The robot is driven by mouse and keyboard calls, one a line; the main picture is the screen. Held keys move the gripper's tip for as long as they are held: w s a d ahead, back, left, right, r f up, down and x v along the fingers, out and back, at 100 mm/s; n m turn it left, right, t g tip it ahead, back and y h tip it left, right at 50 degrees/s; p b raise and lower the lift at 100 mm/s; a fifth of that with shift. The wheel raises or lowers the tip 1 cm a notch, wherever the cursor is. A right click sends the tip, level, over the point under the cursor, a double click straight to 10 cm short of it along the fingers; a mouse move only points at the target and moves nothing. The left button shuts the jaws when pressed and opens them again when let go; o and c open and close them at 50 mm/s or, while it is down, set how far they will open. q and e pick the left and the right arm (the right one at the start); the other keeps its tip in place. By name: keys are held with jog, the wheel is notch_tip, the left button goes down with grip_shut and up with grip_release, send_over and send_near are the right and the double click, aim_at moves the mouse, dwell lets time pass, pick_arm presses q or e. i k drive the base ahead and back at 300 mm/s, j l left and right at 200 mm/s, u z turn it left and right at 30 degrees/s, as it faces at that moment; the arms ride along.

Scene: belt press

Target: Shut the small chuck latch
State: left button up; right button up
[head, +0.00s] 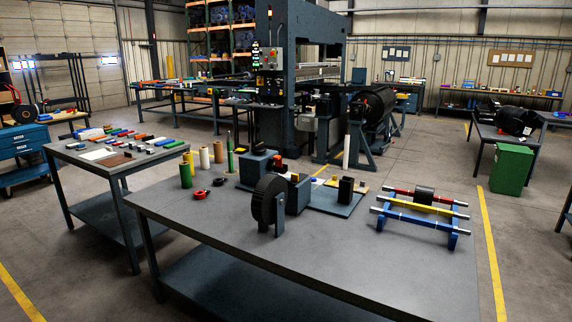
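On the near grey workbench (330,262) is a dark wheel (268,199) upright in a grey bracket. Behind it stand blue-grey blocks (298,196) with small orange and yellow parts (294,177) on top. A second block (258,163) stands to their left, with an orange-red part at its right. A small chuck latch may be among these parts, but it is too small to single out, and I cannot tell if it is open or shut. Neither of my grippers shows in the head view.
A blue rack (451,240) with red, yellow and silver bars stands at the bench's right. The front of the bench is clear. A side table (95,155) with small items stands left; a green bin (511,169) right.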

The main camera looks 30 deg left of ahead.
aim_at(277, 162)
jog(key=i+j+u, duration=0.1)
jog(key=j, duration=0.3)
jog(key=i+j+u, duration=0.15)
jog(key=j, duration=0.2)
jog(key=j+u, duration=0.1)
jog(key=j, duration=0.25)
jog(key=i+j+u, duration=0.15)
jog(key=j, duration=0.2)
jog(key=i+j+u, duration=0.1)
jog(key=j, duration=0.25)
jog(key=i, duration=0.05)
